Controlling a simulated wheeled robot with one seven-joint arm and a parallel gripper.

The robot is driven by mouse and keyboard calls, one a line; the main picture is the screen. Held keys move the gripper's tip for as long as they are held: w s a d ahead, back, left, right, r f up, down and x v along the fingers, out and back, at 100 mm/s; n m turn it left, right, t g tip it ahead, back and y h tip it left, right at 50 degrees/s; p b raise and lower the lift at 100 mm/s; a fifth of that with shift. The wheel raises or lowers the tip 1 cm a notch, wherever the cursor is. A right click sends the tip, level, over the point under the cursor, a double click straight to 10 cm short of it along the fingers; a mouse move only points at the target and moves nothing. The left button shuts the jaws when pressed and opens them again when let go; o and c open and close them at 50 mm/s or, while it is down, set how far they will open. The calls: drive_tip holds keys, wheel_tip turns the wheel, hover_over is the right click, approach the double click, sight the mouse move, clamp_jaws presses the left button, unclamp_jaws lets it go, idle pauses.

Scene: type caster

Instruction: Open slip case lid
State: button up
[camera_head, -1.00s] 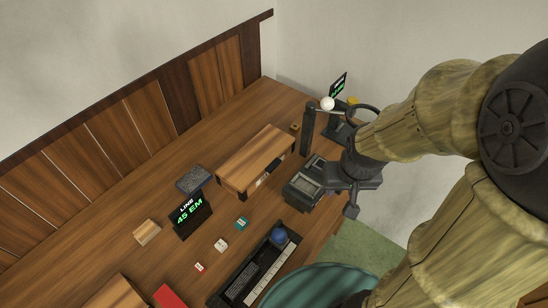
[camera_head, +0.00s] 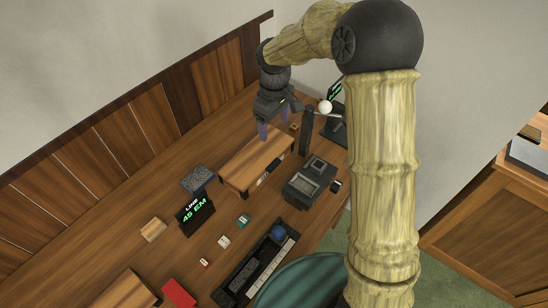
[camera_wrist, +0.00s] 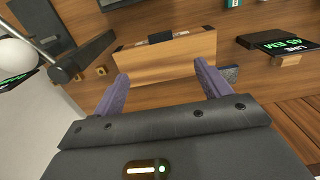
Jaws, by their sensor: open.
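The slip case appears to be the long wooden case (camera_head: 250,163) near the middle of the bench, with a flat wooden top and dark end feet. A pale label and dark parts show along its front. My gripper (camera_head: 273,124) is open and empty above the case's back right part, fingers pointing down. In the wrist view the wooden top (camera_wrist: 165,62) lies ahead, between and beyond the two purple fingers (camera_wrist: 158,82). I see no contact with the case, and the lid looks shut.
A dark post with a white ball (camera_head: 325,107) stands close right of my gripper. A dark grey device (camera_head: 311,178) sits right of the case. A "LINE 45 EM" display (camera_head: 195,213) and dark block (camera_head: 197,178) stand left. Small cubes and a black tray (camera_head: 240,278) lie in front.

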sight(274, 165)
idle(0.3)
wheel_tip(274, 165, down, 17)
drive_tip(key=p, duration=0.3)
drive_tip(key=shift+f, duration=0.2)
idle(0.3)
drive_tip(key=c, duration=1.4)
drive_tip(key=shift+r, duration=0.1)
